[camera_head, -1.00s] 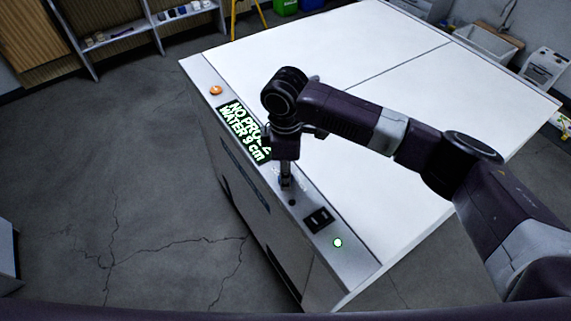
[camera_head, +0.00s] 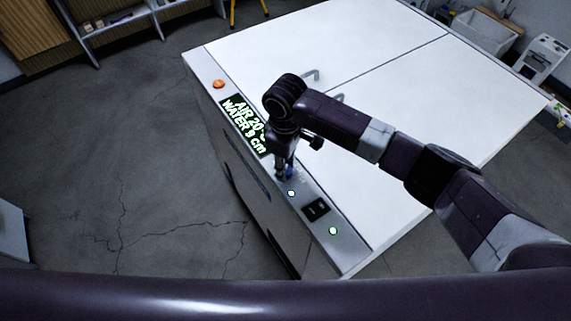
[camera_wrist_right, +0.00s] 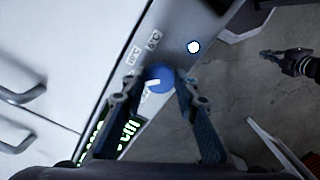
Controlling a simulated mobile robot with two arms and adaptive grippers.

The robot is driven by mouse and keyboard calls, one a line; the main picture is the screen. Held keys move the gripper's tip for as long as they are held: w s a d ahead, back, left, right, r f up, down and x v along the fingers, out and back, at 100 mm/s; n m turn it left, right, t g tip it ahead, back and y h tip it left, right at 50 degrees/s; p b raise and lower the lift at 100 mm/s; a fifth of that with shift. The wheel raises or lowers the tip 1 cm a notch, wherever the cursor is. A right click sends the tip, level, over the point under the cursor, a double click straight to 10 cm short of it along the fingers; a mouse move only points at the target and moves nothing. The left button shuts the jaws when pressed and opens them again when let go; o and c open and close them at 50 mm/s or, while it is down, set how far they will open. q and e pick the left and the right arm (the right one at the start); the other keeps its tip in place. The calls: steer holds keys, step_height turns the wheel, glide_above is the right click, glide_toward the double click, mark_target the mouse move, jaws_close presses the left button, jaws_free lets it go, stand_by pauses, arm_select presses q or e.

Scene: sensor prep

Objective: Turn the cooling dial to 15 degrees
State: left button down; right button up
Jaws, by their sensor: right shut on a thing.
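The cooling dial (camera_wrist_right: 158,79) is a round blue knob with a white pointer mark, on the grey control strip of the white cabinet. A bit of its blue shows in the head view (camera_head: 289,172). My right gripper (camera_head: 283,172) points down at it, with one finger on each side, shut on it in the right wrist view (camera_wrist_right: 156,86). Small degree labels (camera_wrist_right: 143,49) stand beside the dial, too blurred to read surely. The display (camera_head: 243,123) reads AIR 20 and WATER 9 cm, partly hidden by my gripper. A dark gripper, seemingly my left (camera_wrist_right: 287,62), hangs over the floor.
The strip also carries an orange button (camera_head: 219,84), a lit white lamp (camera_head: 291,193), a black switch (camera_head: 315,209) and a green lamp (camera_head: 333,231). The white top (camera_head: 330,45) has metal handles. Floor to the left is clear.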

steer(key=o, duration=1.2)
steer(key=shift+c, duration=0.2)
step_height(320, 180, up, 12)
